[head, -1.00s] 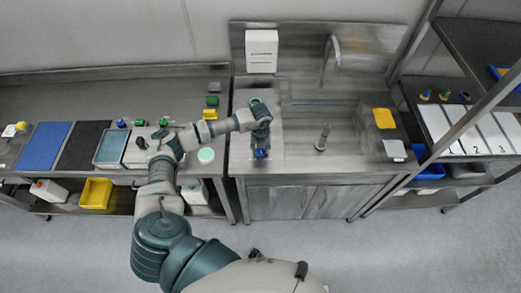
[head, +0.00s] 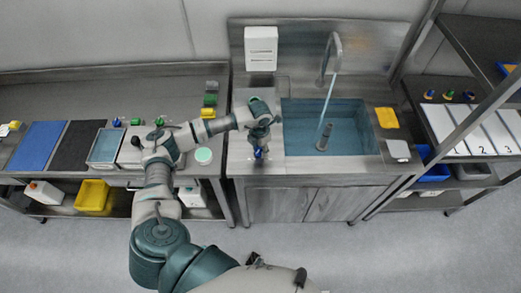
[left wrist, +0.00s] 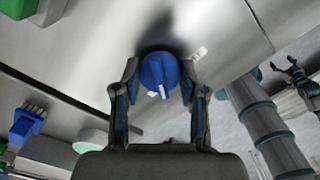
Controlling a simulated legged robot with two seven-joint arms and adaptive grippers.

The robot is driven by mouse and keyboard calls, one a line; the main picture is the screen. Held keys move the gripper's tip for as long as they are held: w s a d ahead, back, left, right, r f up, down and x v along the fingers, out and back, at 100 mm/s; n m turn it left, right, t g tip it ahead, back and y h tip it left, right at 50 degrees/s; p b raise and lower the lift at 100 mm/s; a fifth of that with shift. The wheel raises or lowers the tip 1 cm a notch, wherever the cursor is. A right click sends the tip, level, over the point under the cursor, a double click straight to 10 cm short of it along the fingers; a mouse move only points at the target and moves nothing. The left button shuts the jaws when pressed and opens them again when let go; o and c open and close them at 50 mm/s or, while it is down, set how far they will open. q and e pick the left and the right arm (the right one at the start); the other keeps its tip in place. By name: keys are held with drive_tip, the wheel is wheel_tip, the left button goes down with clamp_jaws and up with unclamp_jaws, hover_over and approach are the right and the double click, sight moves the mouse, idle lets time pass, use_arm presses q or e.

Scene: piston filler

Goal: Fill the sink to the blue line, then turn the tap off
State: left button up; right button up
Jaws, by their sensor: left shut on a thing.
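The sink (head: 372,128) in the head view holds bluish water (head: 300,130). A stream runs from the curved tap (head: 337,45) into it. A grey upright pipe (head: 325,137) stands in the water. I cannot make out a separate blue line. My left gripper (head: 259,150) is at the counter's front left, shut on the blue knob (head: 258,155). In the left wrist view the knob (left wrist: 160,72), with a white mark, sits between the fingers (left wrist: 160,88). My right gripper (left wrist: 284,66) shows small at the right of that view, its fingers apart, touching nothing visible.
A yellow sponge (head: 386,117) and a white item (head: 398,150) lie right of the sink. A white dispenser (head: 261,48) hangs on the splashback. The left bench holds a blue mat (head: 40,146), a dark mat (head: 78,146) and a tray (head: 107,146). A shelf rack (head: 440,100) stands at right.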

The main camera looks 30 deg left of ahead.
sight(260, 150)
use_arm(q)
drive_tip(key=shift+r+m+b, duration=0.1)
drive_tip(key=shift+m+b, duration=0.2)
drive_tip(key=shift+m, duration=0.7)
use_arm(e)
drive_tip(key=shift+w+a+r, duration=0.1)
drive_tip(key=shift+w+a, duration=0.05)
drive_tip(key=shift+w, duration=0.45)
drive_tip(key=shift+w+a+r, duration=0.1)
drive_tip(key=shift+w, duration=0.45)
use_arm(q)
drive_tip(key=shift+w, duration=0.1)
use_arm(e)
drive_tip(key=shift+w, duration=0.1)
use_arm(q)
drive_tip(key=o, duration=1.1)
drive_tip(key=shift+a, duration=0.1)
drive_tip(key=shift+o, duration=0.2)
drive_tip(key=shift+r, duration=0.2)
wheel_tip(260, 150, up, 11)
drive_tip(key=shift+r, duration=0.15)
